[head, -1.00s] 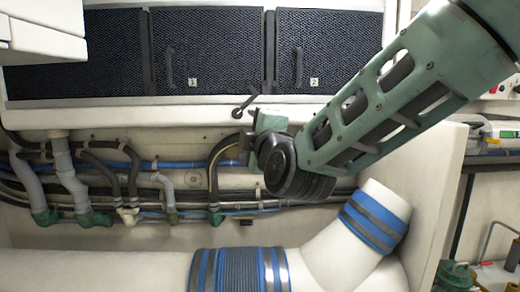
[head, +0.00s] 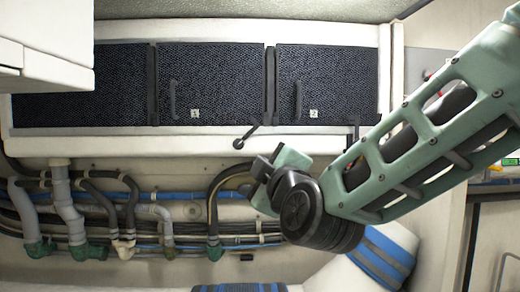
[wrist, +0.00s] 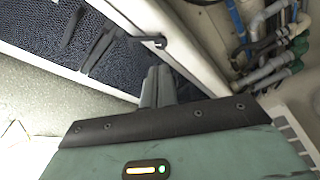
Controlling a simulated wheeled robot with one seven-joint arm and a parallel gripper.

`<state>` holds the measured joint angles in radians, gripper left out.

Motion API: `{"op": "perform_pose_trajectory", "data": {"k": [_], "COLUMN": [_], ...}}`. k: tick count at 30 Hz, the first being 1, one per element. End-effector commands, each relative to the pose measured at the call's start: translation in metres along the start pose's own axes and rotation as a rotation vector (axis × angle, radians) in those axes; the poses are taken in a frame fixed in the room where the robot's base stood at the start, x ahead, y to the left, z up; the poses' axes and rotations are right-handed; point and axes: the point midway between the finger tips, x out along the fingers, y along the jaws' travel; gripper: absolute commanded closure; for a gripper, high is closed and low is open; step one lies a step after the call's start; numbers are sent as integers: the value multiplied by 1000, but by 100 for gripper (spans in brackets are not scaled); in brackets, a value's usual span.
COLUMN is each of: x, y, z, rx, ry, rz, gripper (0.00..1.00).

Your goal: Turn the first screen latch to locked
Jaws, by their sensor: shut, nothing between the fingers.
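The first screen (head: 214,82) is a dark mesh panel labelled 1, with a dark vertical handle at its left. Below its right end, a small dark lever latch (head: 246,137) sits slanted on the white sill. In the wrist view the latch (wrist: 149,42) shows on the white rail, beyond my fingertips. My gripper (head: 262,167) is below and slightly right of the latch in the head view, apart from it. In the wrist view its two grey fingers (wrist: 157,85) are together with nothing between them. Whether the latch is locked cannot be told.
A second mesh screen (head: 325,82), labelled 2, is at the right. Grey and black hoses and pipes (head: 75,205) run along the wall below the sill. A white cabinet (head: 45,50) juts in at upper left.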

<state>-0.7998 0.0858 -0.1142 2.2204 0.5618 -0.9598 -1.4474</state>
Motion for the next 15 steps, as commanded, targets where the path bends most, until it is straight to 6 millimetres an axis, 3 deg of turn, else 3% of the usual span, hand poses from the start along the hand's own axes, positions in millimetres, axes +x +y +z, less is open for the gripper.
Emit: {"op": "perform_pose_trajectory", "data": {"k": [15], "x": [20], "y": [5], "z": [25], "rx": [1392], "ry": [1], "rz": [47], "gripper": [100]}}
